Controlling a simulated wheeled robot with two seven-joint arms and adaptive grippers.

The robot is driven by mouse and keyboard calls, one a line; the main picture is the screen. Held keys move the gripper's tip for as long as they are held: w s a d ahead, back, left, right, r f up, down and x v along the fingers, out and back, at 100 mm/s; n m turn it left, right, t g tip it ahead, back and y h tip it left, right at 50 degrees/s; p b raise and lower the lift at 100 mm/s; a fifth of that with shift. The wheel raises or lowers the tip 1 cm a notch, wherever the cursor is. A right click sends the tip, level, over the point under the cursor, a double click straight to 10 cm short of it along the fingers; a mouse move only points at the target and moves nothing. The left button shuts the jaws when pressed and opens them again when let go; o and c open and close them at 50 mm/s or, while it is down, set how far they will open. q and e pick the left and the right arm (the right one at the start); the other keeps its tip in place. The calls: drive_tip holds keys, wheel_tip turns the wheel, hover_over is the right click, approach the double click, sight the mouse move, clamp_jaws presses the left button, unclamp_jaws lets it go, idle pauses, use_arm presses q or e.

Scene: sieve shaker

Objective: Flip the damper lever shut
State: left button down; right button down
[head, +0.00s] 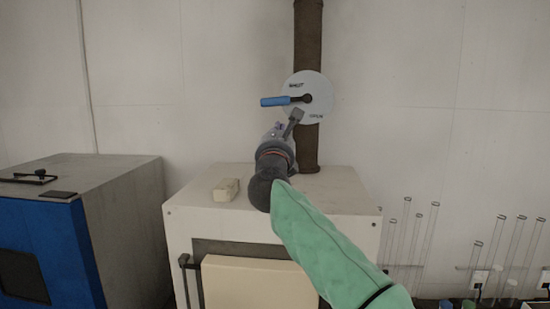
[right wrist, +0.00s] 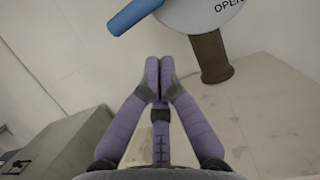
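The damper lever (head: 275,101) has a blue grip and a dark hub, and points left, roughly level, on a pale round plate (head: 318,84). The plate reads SHUT near its top and OPEN at its lower right. The blue grip also shows in the right wrist view (right wrist: 133,14), beside the plate (right wrist: 190,14). My right gripper (head: 296,115) is just below the lever and plate, apparently apart from the grip. In the right wrist view its purple fingers (right wrist: 158,72) are together at the tips with nothing between them. My left gripper is not in view.
A brown vertical duct (head: 308,40) runs behind the plate to a white cabinet (head: 340,192). A small cream block (head: 227,190) lies on the cabinet's top. A grey and blue machine (head: 110,185) stands left; glass tubes (head: 430,232) stand right. The wall is bare.

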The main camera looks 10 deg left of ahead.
drive_tip(key=b+v, duration=0.2)
drive_tip(key=v, duration=0.5)
drive_tip(key=shift+b, duration=0.4)
drive_tip(key=shift+w+d, duration=0.1)
